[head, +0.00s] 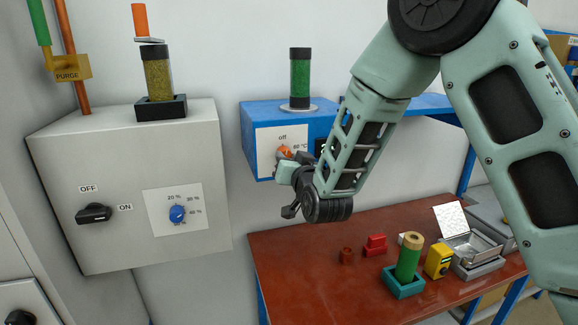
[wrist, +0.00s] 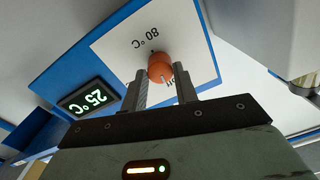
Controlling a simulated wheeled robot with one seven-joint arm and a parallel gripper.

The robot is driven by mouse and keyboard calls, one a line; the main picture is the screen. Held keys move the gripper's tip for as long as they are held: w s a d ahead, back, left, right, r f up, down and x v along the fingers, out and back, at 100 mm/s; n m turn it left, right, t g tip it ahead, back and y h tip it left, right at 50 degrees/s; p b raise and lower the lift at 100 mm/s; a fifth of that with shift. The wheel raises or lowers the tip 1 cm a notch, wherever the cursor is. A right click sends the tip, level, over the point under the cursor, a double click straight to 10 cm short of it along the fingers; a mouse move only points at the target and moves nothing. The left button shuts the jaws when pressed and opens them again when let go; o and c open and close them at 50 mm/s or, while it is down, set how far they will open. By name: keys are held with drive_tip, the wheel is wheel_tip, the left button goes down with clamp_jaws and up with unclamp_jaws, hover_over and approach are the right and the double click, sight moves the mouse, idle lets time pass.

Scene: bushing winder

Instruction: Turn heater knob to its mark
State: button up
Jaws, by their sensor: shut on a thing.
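The orange heater knob (head: 284,150) sits on a white label plate (head: 266,146) on the front of the blue heater box (head: 258,112). In the wrist view the knob (wrist: 160,67) shows between my two fingertips, with the plate upside down. My gripper (head: 289,158) is shut on the knob, its fingers (wrist: 160,80) on either side. A small pale line shows on the knob on the "off" side in the wrist view. Part of the knob is hidden by the fingers.
A display (wrist: 88,98) beside the plate reads 25 °C. A green column (head: 300,80) stands on the heater box. A grey box (head: 130,190) with a black switch and blue dial is at left. The red-brown table (head: 320,290) below holds several small parts.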

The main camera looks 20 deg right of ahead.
drive_tip(key=shift+f+m+h+b, duration=0.1)
drive_tip(key=shift+m+h+b, duration=0.2)
drive_tip(key=shift+m+b, duration=9.35)
drive_tip(key=shift+m+h+b, duration=0.3)
drive_tip(key=shift+m+b, duration=7.75)
drive_tip(key=shift+b, duration=3.15)
drive_tip(key=o, duration=1)
